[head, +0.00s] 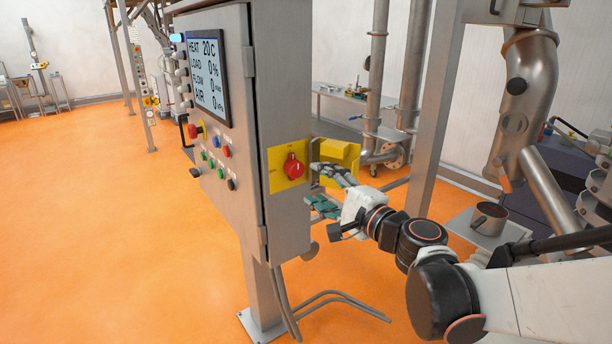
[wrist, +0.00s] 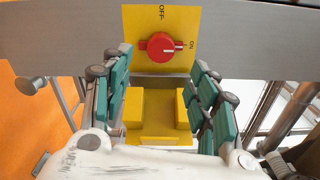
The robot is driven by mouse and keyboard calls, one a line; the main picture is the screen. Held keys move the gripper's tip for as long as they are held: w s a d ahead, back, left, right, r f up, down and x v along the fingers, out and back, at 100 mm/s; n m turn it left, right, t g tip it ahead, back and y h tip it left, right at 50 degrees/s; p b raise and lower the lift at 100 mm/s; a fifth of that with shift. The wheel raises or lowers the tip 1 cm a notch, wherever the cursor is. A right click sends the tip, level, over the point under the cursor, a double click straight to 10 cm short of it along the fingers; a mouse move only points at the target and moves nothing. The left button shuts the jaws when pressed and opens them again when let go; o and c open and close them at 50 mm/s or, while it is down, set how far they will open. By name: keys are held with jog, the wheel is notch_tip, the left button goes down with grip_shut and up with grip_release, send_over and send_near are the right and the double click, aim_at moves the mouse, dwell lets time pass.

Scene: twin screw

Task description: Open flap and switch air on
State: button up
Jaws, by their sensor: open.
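The red rotary switch (head: 293,168) sits on a yellow plate on the cabinet's side. In the wrist view the switch (wrist: 160,46) has OFF printed above it and ON to its right; its narrow lug lies toward the right, on the ON side. The yellow flap (head: 341,152) stands open, swung out to the right of the plate. In the wrist view the flap (wrist: 157,139) lies below the switch. My gripper (head: 328,190) is open, its green-padded fingers (wrist: 160,88) on either side of the flap. I cannot tell whether they touch it.
The grey cabinet (head: 228,120) carries a screen (head: 208,76) reading AIR 0, with buttons below. Cables hang under the cabinet. A metal post (head: 433,110) and pipes (head: 376,80) stand behind my arm. The orange floor at left is clear.

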jog(key=v, duration=0.4)
jog(key=shift+d, duration=0.1)
jog(key=s+f+n+g+h+b, duration=0.2)
jog(key=s+f+n+g+b, duration=0.15)
jog(key=s+f+n, duration=0.3)
jog(key=s+d+f+n+g+h+b, duration=0.3)
jog(key=s+d+f+n+h, duration=0.4)
jog(key=s+d+f, duration=0.5)
jog(key=s+g+h, duration=0.1)
jog(key=s, duration=0.1)
jog(key=shift+s+f+b, duration=0.3)
jog(key=shift+f, duration=0.05)
jog(key=shift+d+g, duration=0.1)
jog(key=shift+g, duration=0.15)
jog(key=shift+c, duration=0.5)
